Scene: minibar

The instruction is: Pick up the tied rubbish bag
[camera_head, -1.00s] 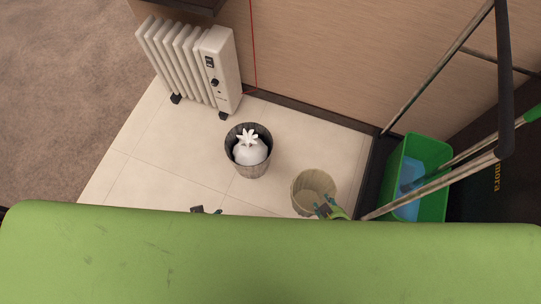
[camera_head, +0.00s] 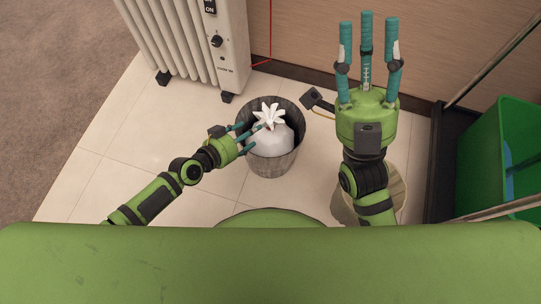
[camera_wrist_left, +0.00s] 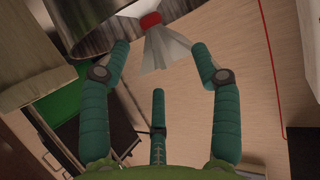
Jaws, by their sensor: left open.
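The tied rubbish bag (camera_head: 276,141) is white with a ruffled top and sits upright in a dark wood-look bin (camera_head: 272,167). In the left wrist view its red tie and white ruffled top (camera_wrist_left: 165,50) stick out past the bin's rim (camera_wrist_left: 100,40). My left gripper (camera_head: 248,142) is at the bin's left rim, its fingers reaching toward the bag's neck. In the left wrist view the open fingers (camera_wrist_left: 160,58) lie around the ruffled top, with gaps showing. My right gripper (camera_head: 367,45) is raised right of the bin, its fingers spread apart and empty.
A beige basket (camera_head: 398,190) is partly hidden behind my right arm. A white radiator (camera_head: 190,45) stands at the back left. A green bucket (camera_head: 500,150) with poles is at the right. Tiled floor left of the dark bin is clear.

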